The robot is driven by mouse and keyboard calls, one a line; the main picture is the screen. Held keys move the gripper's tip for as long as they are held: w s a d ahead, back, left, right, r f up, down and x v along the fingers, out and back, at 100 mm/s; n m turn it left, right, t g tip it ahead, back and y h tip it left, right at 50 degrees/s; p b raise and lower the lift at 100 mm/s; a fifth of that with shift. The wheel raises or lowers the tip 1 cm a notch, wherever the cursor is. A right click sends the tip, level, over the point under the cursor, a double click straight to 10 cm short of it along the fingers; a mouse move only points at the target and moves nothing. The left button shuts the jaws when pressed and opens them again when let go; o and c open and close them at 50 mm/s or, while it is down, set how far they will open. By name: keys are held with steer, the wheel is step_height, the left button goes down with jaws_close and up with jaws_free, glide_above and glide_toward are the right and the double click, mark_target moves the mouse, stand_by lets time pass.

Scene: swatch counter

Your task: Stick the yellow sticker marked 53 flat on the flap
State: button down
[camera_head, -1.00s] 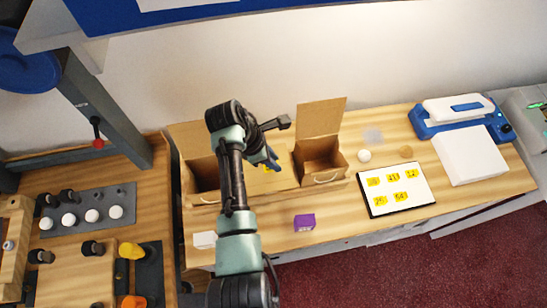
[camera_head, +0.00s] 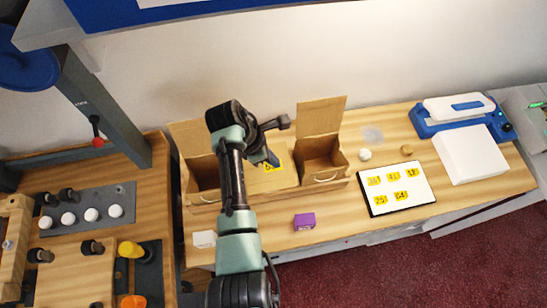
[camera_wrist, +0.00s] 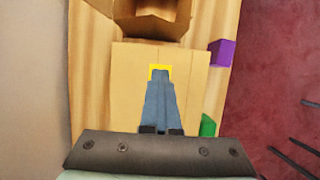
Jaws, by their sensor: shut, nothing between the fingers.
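A yellow sticker (camera_head: 273,167) with dark marking lies on the tan top of the middle cardboard box (camera_head: 258,184), between two open boxes. I cannot read its number. In the wrist view a yellow edge of the sticker (camera_wrist: 160,67) shows around the fingertips, and its middle is hidden. It looks flat there. My gripper (camera_head: 272,161) is shut and empty, its tips over or against the sticker; I cannot tell if they touch. In the wrist view my gripper (camera_wrist: 161,75) points at the tan surface (camera_wrist: 195,80), likely the flap.
Open boxes with raised lids stand at the left (camera_head: 205,174) and right (camera_head: 318,157). A purple block (camera_head: 304,221) lies in front. A white sheet (camera_head: 398,188) with several yellow stickers lies to the right. A green piece (camera_wrist: 208,125) shows in the wrist view.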

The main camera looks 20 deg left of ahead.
steer(key=c, duration=1.1)
jaws_free()
steer(key=p+v, duration=0.2)
steer(key=v, duration=0.4)
steer(key=d+p+v, duration=0.1)
steer(key=p+v, duration=0.1)
steer(key=v, duration=0.3)
steer(key=w+p+v, duration=0.1)
steer(key=p+v, duration=0.1)
steer(key=v, duration=0.4)
steer(key=shift+d+r, duration=0.2)
steer(key=shift+r, duration=0.5)
